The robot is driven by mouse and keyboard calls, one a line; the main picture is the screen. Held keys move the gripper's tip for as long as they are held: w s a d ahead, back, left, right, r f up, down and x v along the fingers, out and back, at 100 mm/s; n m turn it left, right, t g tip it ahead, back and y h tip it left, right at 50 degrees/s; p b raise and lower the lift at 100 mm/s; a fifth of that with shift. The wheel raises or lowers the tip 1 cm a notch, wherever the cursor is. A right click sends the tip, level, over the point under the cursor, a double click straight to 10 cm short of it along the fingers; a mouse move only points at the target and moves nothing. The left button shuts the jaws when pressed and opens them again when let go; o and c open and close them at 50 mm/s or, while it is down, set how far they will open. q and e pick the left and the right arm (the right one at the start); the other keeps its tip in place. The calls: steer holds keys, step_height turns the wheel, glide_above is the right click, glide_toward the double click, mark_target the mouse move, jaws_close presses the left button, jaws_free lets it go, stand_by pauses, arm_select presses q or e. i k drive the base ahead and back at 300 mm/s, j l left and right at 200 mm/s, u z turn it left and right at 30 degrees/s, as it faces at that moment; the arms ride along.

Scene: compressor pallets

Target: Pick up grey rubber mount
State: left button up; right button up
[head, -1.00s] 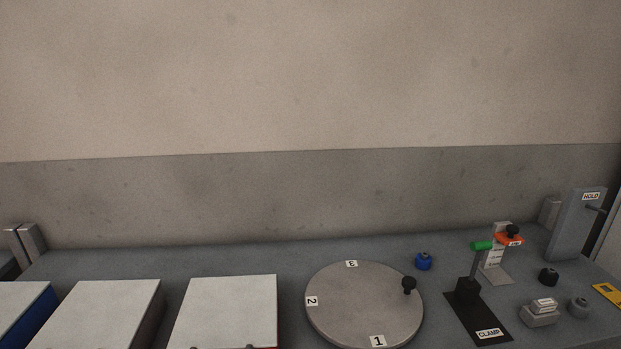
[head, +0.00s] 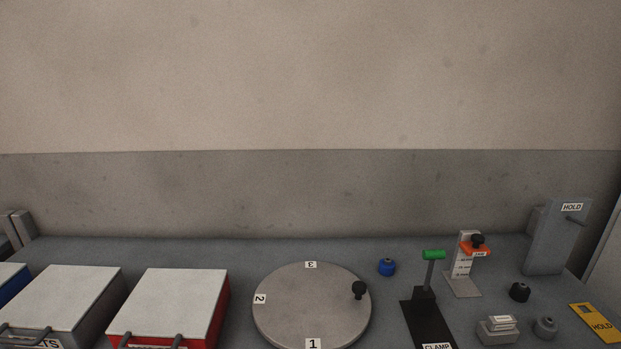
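A small grey rubber mount (head: 545,327) stands on the bench at the lower right. It is a squat round piece with a knob-like top. A black mount (head: 519,292) stands behind it and a blue mount (head: 387,267) stands farther left, behind the turntable. Neither of my grippers shows in the head view, so nothing is seen holding the grey mount.
A round turntable (head: 290,310) with numbered labels fills the middle. A red box (head: 217,316) is left.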

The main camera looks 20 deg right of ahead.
mark_target(545, 327)
steer(key=k+l, duration=0.1)
steer(key=l, duration=0.35)
steer(key=k+l, duration=0.1)
steer(key=l, duration=0.3)
steer(key=k+l, duration=0.1)
steer(key=l, duration=0.35)
steer(key=k+l, duration=0.1)
steer(key=l, duration=0.3)
